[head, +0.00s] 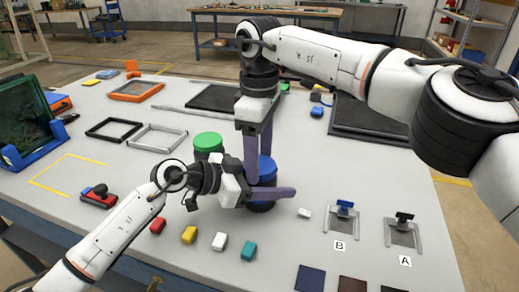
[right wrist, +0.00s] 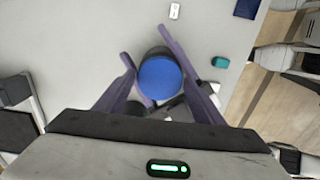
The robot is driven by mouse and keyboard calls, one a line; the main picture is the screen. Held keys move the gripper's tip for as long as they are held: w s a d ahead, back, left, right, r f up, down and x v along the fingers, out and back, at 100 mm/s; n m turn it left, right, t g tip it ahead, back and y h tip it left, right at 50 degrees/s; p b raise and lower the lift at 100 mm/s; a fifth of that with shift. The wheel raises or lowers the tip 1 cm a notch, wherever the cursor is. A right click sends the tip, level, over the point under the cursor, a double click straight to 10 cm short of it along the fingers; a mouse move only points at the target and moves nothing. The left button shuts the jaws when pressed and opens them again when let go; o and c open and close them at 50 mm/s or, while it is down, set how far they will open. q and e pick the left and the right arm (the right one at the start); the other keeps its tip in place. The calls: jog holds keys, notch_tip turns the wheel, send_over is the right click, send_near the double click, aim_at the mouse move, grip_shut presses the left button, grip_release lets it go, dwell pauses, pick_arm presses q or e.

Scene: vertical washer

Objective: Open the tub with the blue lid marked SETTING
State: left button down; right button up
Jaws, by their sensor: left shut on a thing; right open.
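The tub with the blue lid (head: 267,168) stands upright on the table, right of a green-lidded tub (head: 208,143). Its round blue lid also shows in the right wrist view (right wrist: 160,79). No lettering can be read on it. My left gripper (head: 272,190) comes in low from the left and is shut on the tub's body, its purple fingers on either side. My right gripper (head: 258,165) points down from above, open, with its fingers spread around the lid; I cannot tell whether they touch it. The arms partly hide the tub.
Small red (head: 158,226), yellow (head: 189,235), white (head: 220,241) and teal (head: 249,250) blocks lie in front. Latch fixtures marked B (head: 341,221) and A (head: 403,231) stand at the right. Frames (head: 157,137) lie at the left. Table between tub and fixtures is mostly clear.

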jog(key=c, duration=0.9)
jog(key=n, duration=0.4)
jog(key=shift+n, duration=0.3)
jog(key=n, duration=0.8)
jog(key=shift+n, duration=0.3)
jog(key=n, duration=0.3)
jog(key=shift+n, duration=0.4)
jog(key=o, duration=1.1)
jog(key=shift+r, duration=0.1)
jog(key=shift+o, duration=0.2)
jog(key=shift+a, duration=0.1)
